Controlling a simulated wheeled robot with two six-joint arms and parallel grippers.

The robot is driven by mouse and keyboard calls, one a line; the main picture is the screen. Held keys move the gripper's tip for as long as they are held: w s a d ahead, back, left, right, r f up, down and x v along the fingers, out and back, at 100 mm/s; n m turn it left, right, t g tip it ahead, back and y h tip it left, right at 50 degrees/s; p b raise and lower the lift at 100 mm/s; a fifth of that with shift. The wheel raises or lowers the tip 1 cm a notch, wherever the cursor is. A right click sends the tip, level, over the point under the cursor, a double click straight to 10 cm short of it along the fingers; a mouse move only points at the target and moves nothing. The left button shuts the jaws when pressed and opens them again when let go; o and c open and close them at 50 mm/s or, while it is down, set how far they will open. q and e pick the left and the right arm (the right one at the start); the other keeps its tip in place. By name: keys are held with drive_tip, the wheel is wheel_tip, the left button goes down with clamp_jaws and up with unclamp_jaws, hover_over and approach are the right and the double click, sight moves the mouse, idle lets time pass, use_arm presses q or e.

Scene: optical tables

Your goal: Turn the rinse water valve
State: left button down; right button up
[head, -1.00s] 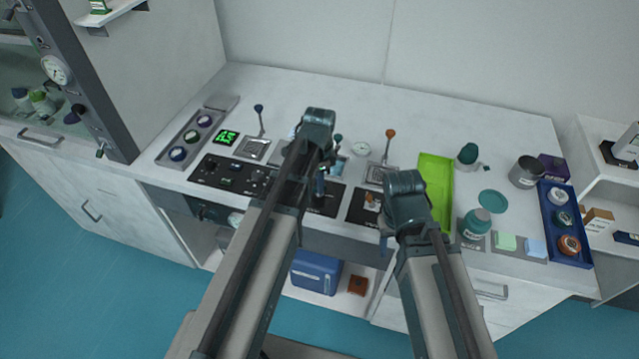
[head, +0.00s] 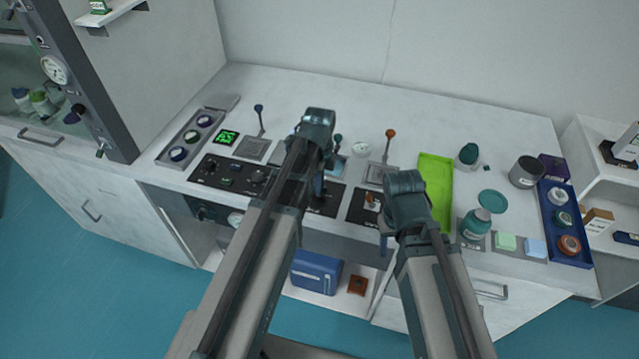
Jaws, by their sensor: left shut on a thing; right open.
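My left gripper (head: 320,189) points down over the dark panel (head: 327,206) at the middle front of the bench. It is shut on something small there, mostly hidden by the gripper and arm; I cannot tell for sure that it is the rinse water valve. My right gripper (head: 384,243) is open, low at the bench's front edge, just right of another dark panel with a small orange-brown toggle (head: 373,200). No label for the rinse water valve is readable.
Levers with a blue knob (head: 259,108) and an orange knob (head: 390,133) stand behind the panels. A lime tray (head: 436,170), a teal bottle (head: 475,224) and a blue rack (head: 548,232) are at right.

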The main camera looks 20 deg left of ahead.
idle(0.3)
use_arm(q)
drive_tip(key=c, duration=1)
unclamp_jaws()
drive_tip(key=shift+o, duration=0.2)
wheel_tip(320, 180, up, 14)
drive_tip(key=p, duration=1.3)
drive_tip(key=shift+p, duration=0.4)
drive_tip(key=shift+f, duration=0.15)
